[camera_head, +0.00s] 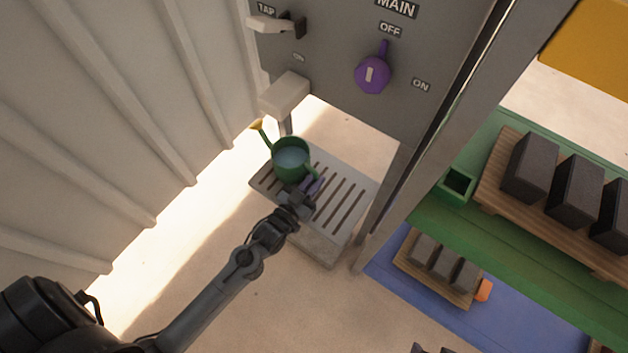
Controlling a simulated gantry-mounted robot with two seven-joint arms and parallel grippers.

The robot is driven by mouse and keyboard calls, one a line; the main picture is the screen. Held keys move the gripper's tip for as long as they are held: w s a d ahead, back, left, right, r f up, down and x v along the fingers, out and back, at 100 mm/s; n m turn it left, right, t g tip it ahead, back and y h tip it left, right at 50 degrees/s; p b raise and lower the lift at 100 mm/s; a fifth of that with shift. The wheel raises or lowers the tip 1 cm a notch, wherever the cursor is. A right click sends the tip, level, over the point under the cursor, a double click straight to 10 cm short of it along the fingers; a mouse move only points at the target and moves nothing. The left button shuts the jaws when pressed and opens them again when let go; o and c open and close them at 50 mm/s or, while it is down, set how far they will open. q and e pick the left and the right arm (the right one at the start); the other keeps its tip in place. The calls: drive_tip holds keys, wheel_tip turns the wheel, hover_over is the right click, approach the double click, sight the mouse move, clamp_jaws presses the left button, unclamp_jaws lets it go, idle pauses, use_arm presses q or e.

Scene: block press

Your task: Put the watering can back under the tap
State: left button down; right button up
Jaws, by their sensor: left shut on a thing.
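The green watering can (291,172) stands upright over the back left of the slatted drain stand (345,215). Its yellow-tipped spout points up and left. Its round opening shows a pale grey-blue inside. My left gripper (313,187) is shut on the can at its near right side; the handle is mostly hidden by the fingers. The pale tap outlet (285,95) juts from the grey panel just behind and above the can. I cannot tell whether the can touches the slats. Only a dark tip of my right gripper (432,349) shows at the bottom edge.
The panel carries a white tap lever (275,25) and a purple main knob (372,74). A metal post (425,130) stands right of the stand. Beyond it are shelves with dark blocks on wooden pallets (487,193). A ribbed wall (110,110) is at left.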

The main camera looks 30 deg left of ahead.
use_arm(q)
drive_tip(key=shift+f, duration=0.35)
